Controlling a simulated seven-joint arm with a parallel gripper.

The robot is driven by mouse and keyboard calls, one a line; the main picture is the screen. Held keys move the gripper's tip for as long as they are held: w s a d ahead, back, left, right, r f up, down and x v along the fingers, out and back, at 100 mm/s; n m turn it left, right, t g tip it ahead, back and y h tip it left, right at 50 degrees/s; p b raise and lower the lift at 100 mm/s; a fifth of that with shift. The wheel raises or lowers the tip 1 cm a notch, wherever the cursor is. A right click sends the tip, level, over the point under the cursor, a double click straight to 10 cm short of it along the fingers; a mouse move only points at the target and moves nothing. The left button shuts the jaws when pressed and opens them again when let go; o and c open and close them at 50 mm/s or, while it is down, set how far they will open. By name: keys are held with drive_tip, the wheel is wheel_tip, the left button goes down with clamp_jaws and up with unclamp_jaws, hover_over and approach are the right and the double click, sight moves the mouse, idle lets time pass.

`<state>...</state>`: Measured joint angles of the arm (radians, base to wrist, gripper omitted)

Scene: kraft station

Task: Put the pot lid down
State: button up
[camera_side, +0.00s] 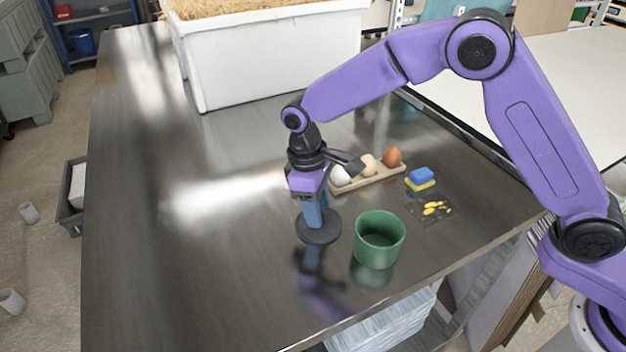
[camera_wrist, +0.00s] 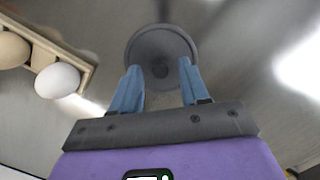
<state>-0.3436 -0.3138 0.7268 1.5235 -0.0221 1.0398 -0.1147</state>
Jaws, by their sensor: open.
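The pot lid (camera_side: 327,236) is a dark grey round disc, lying flat and seemingly on the metal table, left of the green pot (camera_side: 378,245). It also shows at the top middle of the wrist view (camera_wrist: 160,41), with a small knob at its centre. My gripper (camera_side: 313,221) points straight down over the lid. In the wrist view its two blue fingers (camera_wrist: 159,70) stand apart on either side of the knob. The pot is open at the top and apart from the lid. The pot is not seen in the wrist view.
A wooden egg holder (camera_side: 375,178) with several eggs stands behind the pot. A blue and yellow sponge (camera_side: 421,177) and a dark patch with yellow pieces (camera_side: 436,208) lie right of it. A large white bin (camera_side: 270,60) stands at the back. The table's left side is clear.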

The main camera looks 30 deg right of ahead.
wheel_tip(320, 180, up, 11)
drive_tip(key=w+a, duration=0.1)
idle(0.3)
drive_tip(key=s+d+n, duration=0.1)
drive_tip(key=s+d, duration=1.1)
drive_tip(key=s, duration=0.3)
drive_tip(key=s+d+f+n+t+y, duration=0.1)
drive_tip(key=s+d+n, duration=0.1)
drive_tip(key=s+d, duration=1.1)
drive_tip(key=shift+s+f+n+y, duration=0.25)
drive_tip(key=shift+s+n+y, duration=0.05)
drive_tip(key=shift+s, duration=0.7)
